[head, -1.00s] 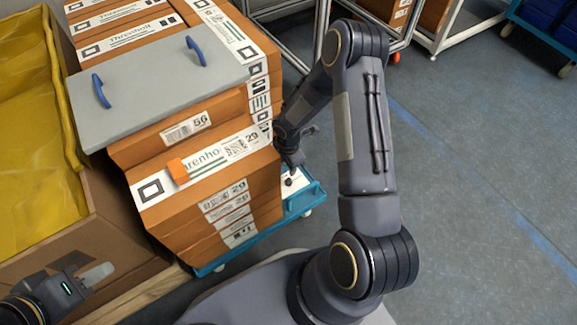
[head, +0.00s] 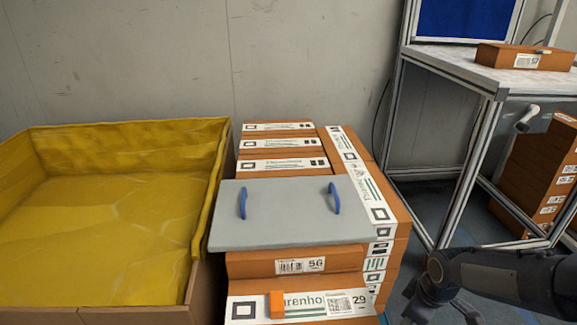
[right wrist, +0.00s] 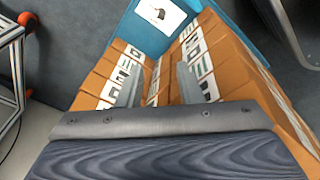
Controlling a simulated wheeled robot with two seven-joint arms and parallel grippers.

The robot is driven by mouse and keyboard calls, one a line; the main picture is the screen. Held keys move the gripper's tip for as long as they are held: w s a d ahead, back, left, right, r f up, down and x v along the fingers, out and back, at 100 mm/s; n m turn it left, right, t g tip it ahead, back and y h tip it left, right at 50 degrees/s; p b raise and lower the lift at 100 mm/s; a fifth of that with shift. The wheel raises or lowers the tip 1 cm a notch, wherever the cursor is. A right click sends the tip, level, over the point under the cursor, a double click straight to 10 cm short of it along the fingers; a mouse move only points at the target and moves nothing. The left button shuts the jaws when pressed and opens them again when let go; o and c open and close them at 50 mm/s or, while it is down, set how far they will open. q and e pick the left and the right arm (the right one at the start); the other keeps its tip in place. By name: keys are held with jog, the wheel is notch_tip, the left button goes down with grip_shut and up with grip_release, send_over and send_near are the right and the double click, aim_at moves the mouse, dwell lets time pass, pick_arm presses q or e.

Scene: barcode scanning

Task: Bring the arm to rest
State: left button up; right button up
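My right arm (head: 510,275) comes in at the lower right of the head view, beside the stack of orange boxes. Its gripper (head: 428,312) points down near the bottom edge, and its tips are hard to make out there. In the right wrist view the two grey fingers of my right gripper (right wrist: 158,88) stand apart with nothing between them. Orange boxes with white labels (right wrist: 205,65) lie beyond the fingers. My left arm and gripper are not in view.
A grey board with blue handles (head: 290,212) lies on the boxes (head: 300,262). A large box with yellow lining (head: 110,225) stands left. A metal-framed table (head: 480,80) with an orange box (head: 525,56) stands right; a white handheld device (head: 527,118) hangs below its top.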

jog(key=s+a+r+m+t+y, duration=0.2)
jog(key=s+a+r+m, duration=0.3)
jog(key=s, duration=0.4)
jog(key=s+a+r+m+t+y, duration=0.1)
jog(key=s+a+r+m+t, duration=0.15)
jog(key=s+r+m, duration=0.55)
notch_tip(320, 180, up, 34)
jog(key=n+g+p, duration=0.1)
jog(key=n+p, duration=0.1)
jog(key=p, duration=3.2)
jog(key=shift+s+p, duration=0.2)
jog(key=shift+p, duration=0.2)
